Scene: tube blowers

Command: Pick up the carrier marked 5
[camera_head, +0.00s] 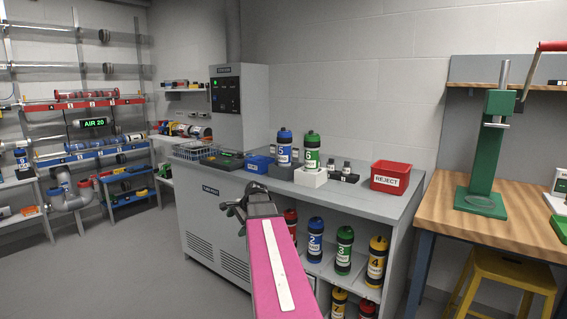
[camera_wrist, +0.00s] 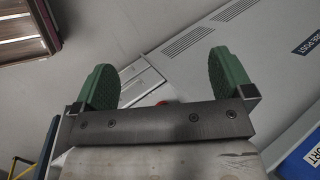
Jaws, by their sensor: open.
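A green carrier (camera_head: 312,152) with black ends and a white label stands upright on a pale block on the grey counter; its small digit looks like a 5. A blue carrier (camera_head: 284,149) stands just left of it, its digit too small to be sure of. My gripper (camera_head: 236,209) is in front of the counter, lower and left of both carriers and apart from them. In the wrist view its two green finger pads (camera_wrist: 168,82) are wide apart, with no carrier between them. No carrier marked 5 shows clearly there.
The shelf under the counter holds carriers, among them blue 2 (camera_head: 315,240), green 3 (camera_head: 344,250) and yellow 4 (camera_head: 377,262). On the counter (camera_head: 370,205) are a red REJECT bin (camera_head: 390,177), a blue bin (camera_head: 258,165) and a wire basket (camera_head: 195,150). A green press (camera_head: 486,150) stands right.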

